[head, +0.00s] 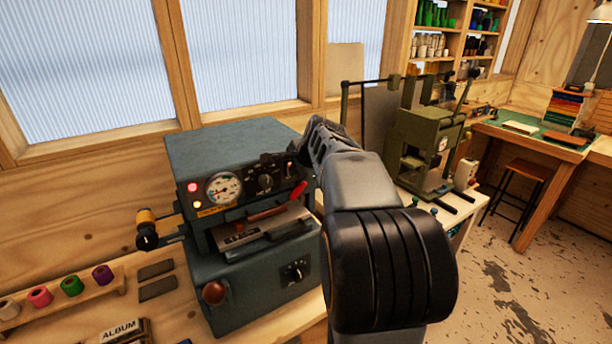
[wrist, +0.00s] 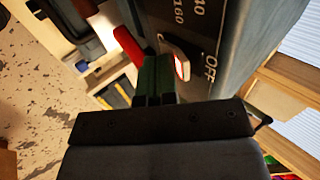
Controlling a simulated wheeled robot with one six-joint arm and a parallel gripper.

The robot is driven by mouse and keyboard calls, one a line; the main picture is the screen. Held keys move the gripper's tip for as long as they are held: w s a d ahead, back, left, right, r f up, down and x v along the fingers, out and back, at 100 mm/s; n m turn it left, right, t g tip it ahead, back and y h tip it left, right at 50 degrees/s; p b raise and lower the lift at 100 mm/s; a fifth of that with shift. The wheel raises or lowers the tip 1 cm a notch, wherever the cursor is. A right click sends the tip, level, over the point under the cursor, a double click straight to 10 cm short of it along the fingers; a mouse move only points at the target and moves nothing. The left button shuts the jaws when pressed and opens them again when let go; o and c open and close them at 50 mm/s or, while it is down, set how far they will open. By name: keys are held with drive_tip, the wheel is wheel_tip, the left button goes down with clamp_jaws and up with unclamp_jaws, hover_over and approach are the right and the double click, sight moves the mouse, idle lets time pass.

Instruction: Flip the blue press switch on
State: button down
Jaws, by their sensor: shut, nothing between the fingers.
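The blue press (head: 225,150) is a blue-grey box machine on the bench, with a round gauge (head: 223,188) and a dial (head: 265,180). Its switch (head: 290,168) is at the right end of the front panel, partly behind my gripper. In the wrist view the switch (wrist: 181,62) is a pale piece with a red-edged tip, beside the printed word OFF. My gripper (wrist: 154,66) is shut and empty, its green fingertips together right beside the switch. I cannot tell whether they touch it. My gripper's body covers the right edge of the press in the head view.
A red handle (head: 298,190) sticks out just below the switch; it also shows left of the fingertips in the wrist view (wrist: 128,42). A green press machine (head: 425,140) stands to the right. Colored foil rolls (head: 70,286) are on a rack at the left.

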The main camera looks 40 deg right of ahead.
drive_tip(key=shift+w+a+r+p, duration=0.1)
drive_tip(key=shift+a+r+p, duration=0.05)
drive_tip(key=shift+r+p, duration=0.35)
drive_tip(key=shift+w+a+r+p, duration=0.15)
drive_tip(key=shift+r+p, duration=0.1)
drive_tip(key=shift+r, duration=0.35)
drive_tip(key=shift+s, duration=0.1)
drive_tip(key=shift+s+r, duration=0.1)
drive_tip(key=s+b+v, duration=0.1)
drive_tip(key=v, duration=1.2)
drive_tip(key=shift+f, duration=0.4)
